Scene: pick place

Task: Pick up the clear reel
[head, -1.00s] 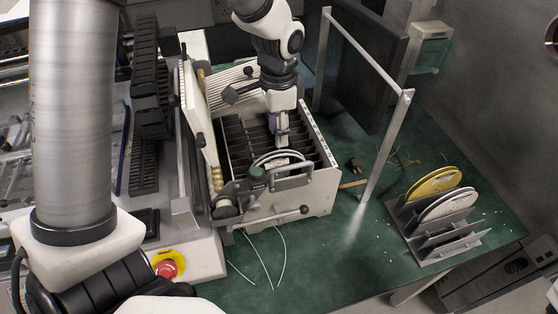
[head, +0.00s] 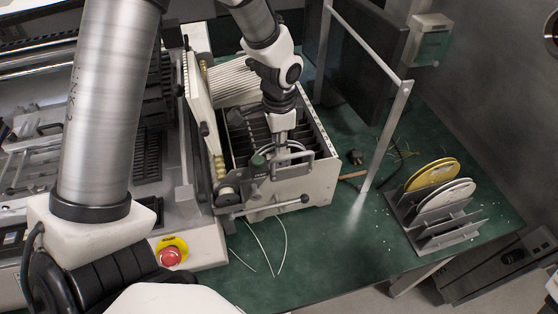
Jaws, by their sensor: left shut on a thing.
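The clear reel (head: 291,147) shows as pale thin arcs near the front of the slotted white box (head: 318,190). It stands on edge, and its lower part is hidden by the box's front wall and metal fittings. My left gripper (head: 282,141) points down into the box at the reel's upper rim. It is shut on the reel. The fingertips are small and partly hidden. My right gripper is not in view.
A grey rack (head: 436,236) at the right holds a yellow reel (head: 432,173) and a white reel (head: 445,195). A metal frame (head: 385,140) stands between box and rack. A red stop button (head: 171,257) is at front left. Green table (head: 330,255) is mostly clear in front.

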